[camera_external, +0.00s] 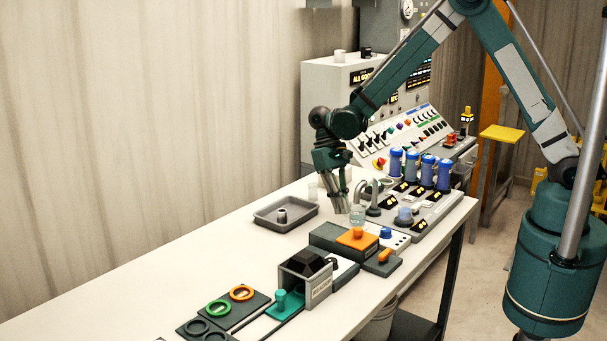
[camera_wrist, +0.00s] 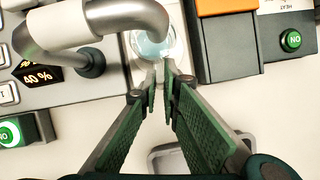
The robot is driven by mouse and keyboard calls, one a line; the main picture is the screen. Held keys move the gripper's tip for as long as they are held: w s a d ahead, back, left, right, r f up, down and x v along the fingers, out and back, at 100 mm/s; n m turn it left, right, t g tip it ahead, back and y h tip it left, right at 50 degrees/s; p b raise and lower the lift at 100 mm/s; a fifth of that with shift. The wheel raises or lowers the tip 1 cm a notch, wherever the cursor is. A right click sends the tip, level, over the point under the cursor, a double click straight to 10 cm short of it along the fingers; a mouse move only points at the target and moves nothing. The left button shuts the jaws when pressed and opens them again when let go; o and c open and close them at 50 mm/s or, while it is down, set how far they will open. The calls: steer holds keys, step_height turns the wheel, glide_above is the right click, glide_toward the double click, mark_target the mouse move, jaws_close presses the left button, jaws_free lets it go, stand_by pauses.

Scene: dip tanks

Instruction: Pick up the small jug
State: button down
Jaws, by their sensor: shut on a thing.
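The small jug (camera_external: 357,216) is clear and holds pale bluish liquid. It stands upright by the curved grey spout, next to the dark block with the orange pad. In the wrist view the jug (camera_wrist: 153,43) shows at the top centre, partly hidden by the spout pipe (camera_wrist: 95,22). My gripper (camera_external: 345,208) reaches down beside the jug. In the wrist view my gripper's fingertips (camera_wrist: 164,82) are close together at the jug's near side, shut on what looks like its handle. The handle is mostly hidden between the fingers.
A grey tray (camera_external: 262,224) with a small cylinder in it lies to the left. The dark block with the orange pad (camera_external: 358,238) stands close to the jug. Blue-topped cylinders (camera_external: 428,170) stand behind at the right. The table's left part (camera_external: 150,290) is clear.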

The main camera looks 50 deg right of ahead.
steer(key=w+d, duration=0.3)
steer(key=w, duration=1.1)
steer(key=w+d+b, duration=0.1)
steer(key=w+d, duration=0.1)
steer(key=w, duration=1.3)
steer(key=w+d+b, duration=0.1)
steer(key=w+d, duration=0.2)
steer(key=w, duration=1.2)
steer(key=shift+d, duration=0.35)
steer(key=shift+r, duration=0.1)
